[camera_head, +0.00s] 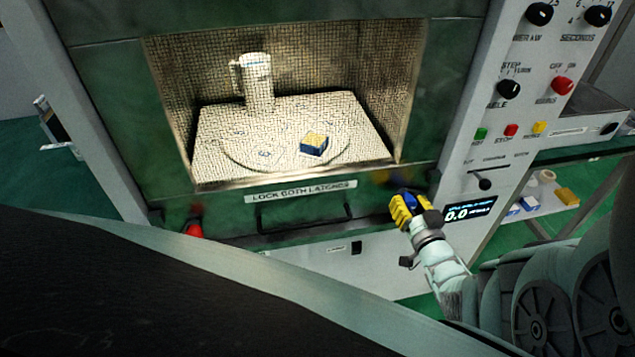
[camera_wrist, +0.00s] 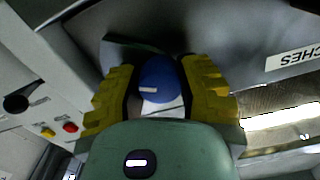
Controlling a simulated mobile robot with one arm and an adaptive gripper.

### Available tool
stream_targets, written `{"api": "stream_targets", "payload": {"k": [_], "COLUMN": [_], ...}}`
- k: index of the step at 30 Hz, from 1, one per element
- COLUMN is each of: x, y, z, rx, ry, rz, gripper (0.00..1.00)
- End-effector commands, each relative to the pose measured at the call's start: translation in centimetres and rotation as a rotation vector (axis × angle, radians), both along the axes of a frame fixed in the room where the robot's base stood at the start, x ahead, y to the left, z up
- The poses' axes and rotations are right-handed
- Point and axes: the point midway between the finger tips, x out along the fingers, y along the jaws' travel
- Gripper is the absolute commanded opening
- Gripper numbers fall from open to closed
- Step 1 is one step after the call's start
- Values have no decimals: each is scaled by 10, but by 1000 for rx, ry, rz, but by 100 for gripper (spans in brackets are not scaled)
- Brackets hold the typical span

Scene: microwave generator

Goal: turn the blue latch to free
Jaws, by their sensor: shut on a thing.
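The blue latch (camera_wrist: 158,82) is a round blue knob with a white mark, seen between my gripper's yellow fingers in the wrist view. My gripper (camera_head: 411,208) is at the lower right corner of the green microwave door (camera_head: 440,150) in the head view, shut on the latch. The gripper (camera_wrist: 160,95) has one finger on each side of the knob in the wrist view. In the head view the fingers hide most of the latch. A red latch (camera_head: 194,229) sits at the door's lower left.
The door has a dark handle (camera_head: 305,215) under a "LOCK BOTH LATCHES" label (camera_head: 300,191). Behind its mesh window are a white mug (camera_head: 257,82) and a small blue-yellow block (camera_head: 314,144). The control panel (camera_head: 500,130) and display (camera_head: 468,211) stand close right of my gripper.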

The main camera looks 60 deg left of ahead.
Motion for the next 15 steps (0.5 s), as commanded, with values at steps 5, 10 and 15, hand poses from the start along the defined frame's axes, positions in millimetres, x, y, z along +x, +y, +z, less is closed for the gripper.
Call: {"api": "stream_targets", "payload": {"k": [5, 10, 15], "x": [1, 1, 0], "y": [-1, -1, -1], "z": [-1, -1, -1], "rx": [7, 14, 21], "ry": [25, 43, 60], "rz": [-3, -3, -2], "gripper": [0, 0, 0]}}
